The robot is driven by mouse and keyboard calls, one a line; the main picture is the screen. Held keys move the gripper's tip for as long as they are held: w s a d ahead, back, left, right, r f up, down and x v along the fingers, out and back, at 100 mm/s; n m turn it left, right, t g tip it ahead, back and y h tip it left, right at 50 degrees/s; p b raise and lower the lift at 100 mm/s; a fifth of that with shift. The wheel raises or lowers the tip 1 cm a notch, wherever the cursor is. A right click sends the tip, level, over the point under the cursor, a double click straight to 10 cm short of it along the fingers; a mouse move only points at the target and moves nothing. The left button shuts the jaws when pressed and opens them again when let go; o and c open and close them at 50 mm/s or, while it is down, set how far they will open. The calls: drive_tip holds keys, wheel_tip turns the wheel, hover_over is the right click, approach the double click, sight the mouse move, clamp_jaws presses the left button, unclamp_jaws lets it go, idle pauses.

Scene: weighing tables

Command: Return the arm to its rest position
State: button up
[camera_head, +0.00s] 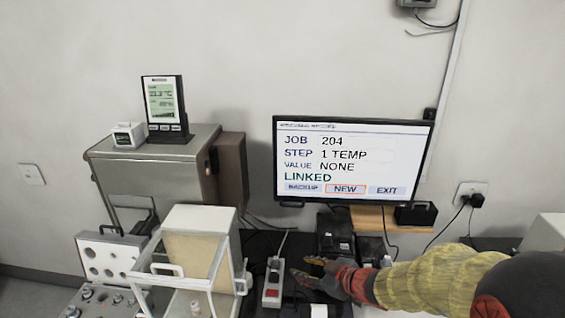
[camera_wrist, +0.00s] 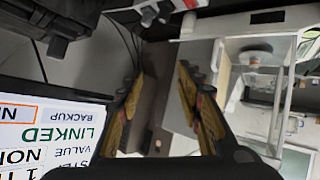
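My arm (camera_head: 430,280), in a yellow sleeve with red and dark parts, reaches in from the lower right of the head view. My gripper (camera_head: 302,270) is at its left end, above the dark table and close to a grey switch box with a red button (camera_head: 272,290). I cannot tell whether they touch. In the wrist view my gripper (camera_wrist: 158,80) has its two yellow-and-dark fingers apart, with nothing held between them. The monitor (camera_head: 350,160) behind reads JOB 204, STEP 1 TEMP, VALUE NONE, LINKED; it also shows in the wrist view (camera_wrist: 50,130).
A glass-sided balance enclosure (camera_head: 195,250) stands left of the gripper. A steel cabinet (camera_head: 150,170) carries a temperature display (camera_head: 164,105). Black boxes (camera_head: 335,235) stand below the monitor, behind the gripper. Cables run along the wall and table.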

drive_tip(key=w+d+r+m+t+h, duration=0.1)
drive_tip(key=d+r+m+t+h, duration=0.2)
drive_tip(key=d+r, duration=0.4)
drive_tip(key=s+d+r+m+g+h, duration=0.1)
drive_tip(key=s+d+r+m+h, duration=0.3)
drive_tip(key=s+d+r+h, duration=0.3)
drive_tip(key=s+a+m+g+y, duration=0.2)
drive_tip(key=s+m+g, duration=0.2)
drive_tip(key=s, duration=1.9)
drive_tip(key=shift+r+m+g, duration=0.2)
drive_tip(key=shift+m+g, duration=0.1)
drive_tip(key=shift+g, duration=0.4)
drive_tip(key=shift+c, duration=0.3)
